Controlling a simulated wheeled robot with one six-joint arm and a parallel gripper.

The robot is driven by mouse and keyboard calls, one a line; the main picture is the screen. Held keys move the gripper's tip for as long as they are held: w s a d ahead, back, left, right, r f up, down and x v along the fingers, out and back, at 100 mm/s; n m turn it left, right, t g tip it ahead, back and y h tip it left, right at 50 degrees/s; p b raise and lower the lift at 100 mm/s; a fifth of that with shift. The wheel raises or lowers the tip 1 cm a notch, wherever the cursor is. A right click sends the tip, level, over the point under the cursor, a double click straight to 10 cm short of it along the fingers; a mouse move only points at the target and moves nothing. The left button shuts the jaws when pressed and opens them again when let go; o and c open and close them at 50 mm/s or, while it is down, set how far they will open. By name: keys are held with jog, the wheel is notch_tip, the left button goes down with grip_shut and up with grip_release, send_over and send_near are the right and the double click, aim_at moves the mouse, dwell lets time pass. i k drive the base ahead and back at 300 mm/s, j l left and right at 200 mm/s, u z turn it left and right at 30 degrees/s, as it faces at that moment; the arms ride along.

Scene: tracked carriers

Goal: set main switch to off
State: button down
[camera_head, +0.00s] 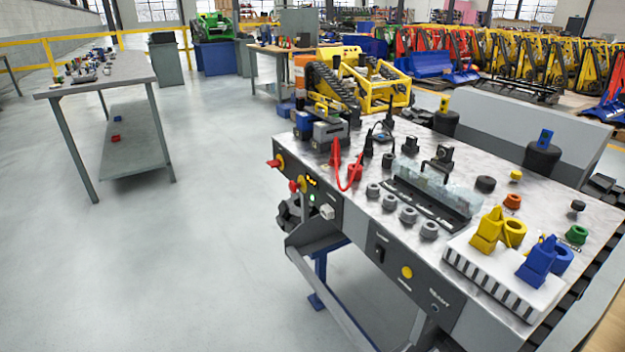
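The workbench (350,225) with a grey front panel stands at the right in the head view. At the panel's far left end is a red rotary handle (273,163) on a yellow round plate (281,160), which looks like the main switch. The handle sticks out to the left, roughly level. Its markings are too small to read, so I cannot tell its position. A red button (293,186), a yellow part (302,184) and a green button (313,197) sit just right of it. My gripper is not in view.
Further along the panel are a black rocker switch (380,250) and a yellow button (406,272). A red cable (352,181) lies on the bench top. A dark object (291,213) shows below the panel's left end. Open floor (210,225) lies left, before another table (110,70).

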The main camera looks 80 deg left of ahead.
aim_at(272, 163)
jog(key=u, duration=2.55)
